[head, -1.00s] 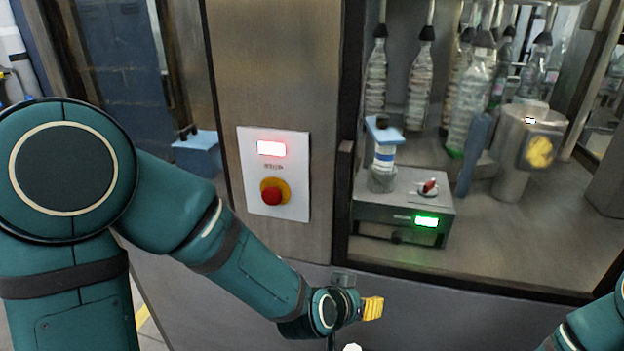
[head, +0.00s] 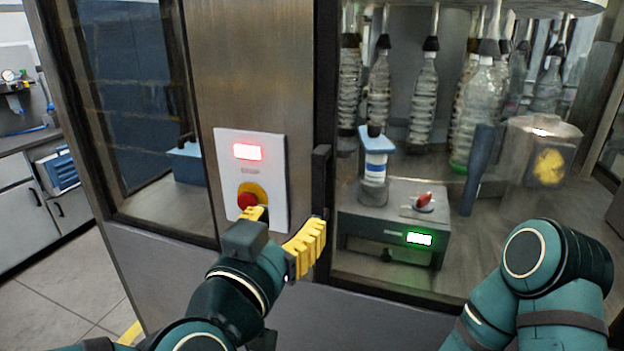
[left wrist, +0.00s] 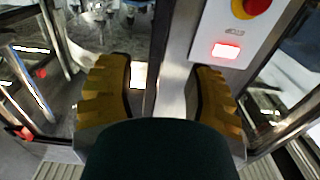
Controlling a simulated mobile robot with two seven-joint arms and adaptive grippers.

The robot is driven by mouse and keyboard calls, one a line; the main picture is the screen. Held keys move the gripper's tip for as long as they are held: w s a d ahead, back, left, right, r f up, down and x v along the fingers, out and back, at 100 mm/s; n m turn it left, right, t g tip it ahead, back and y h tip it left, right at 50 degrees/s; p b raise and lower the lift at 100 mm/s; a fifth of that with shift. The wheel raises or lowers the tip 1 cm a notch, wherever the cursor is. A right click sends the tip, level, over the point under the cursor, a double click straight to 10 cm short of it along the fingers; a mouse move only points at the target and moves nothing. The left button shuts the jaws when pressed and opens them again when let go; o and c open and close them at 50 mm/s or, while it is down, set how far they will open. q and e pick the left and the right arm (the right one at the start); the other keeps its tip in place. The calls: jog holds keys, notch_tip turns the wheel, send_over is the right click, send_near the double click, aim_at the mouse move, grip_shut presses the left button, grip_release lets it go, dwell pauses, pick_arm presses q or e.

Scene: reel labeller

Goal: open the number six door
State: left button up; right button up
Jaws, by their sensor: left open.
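The machine's glass door (head: 480,215) fills the right of the head view, beside a brushed-metal column. A black upright handle (head: 321,185) stands at the door's left edge. I see no number six on it. My left gripper (head: 281,229) is open and empty, its yellow fingers in front of the column, just left of the handle's lower part. In the left wrist view the open fingers (left wrist: 160,95) face the metal column and the dark door edge. I cannot tell whether a finger touches the handle. My right arm shows at the lower right, its gripper out of frame.
A white panel (head: 280,165) with a lit red display and a red stop button (head: 247,199) is close by the left fingers. Behind the glass are hanging bottles, a grey box (head: 395,220) with a green display, and a metal canister (head: 530,150).

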aim_at(317, 182)
pick_arm(q)
jog(key=p+x, duration=0.7)
jog(key=shift+w+d+r, duration=0.1)
jog(key=shift+w, duration=0.1)
jog(key=shift+x, duration=2.8)
grip_shut()
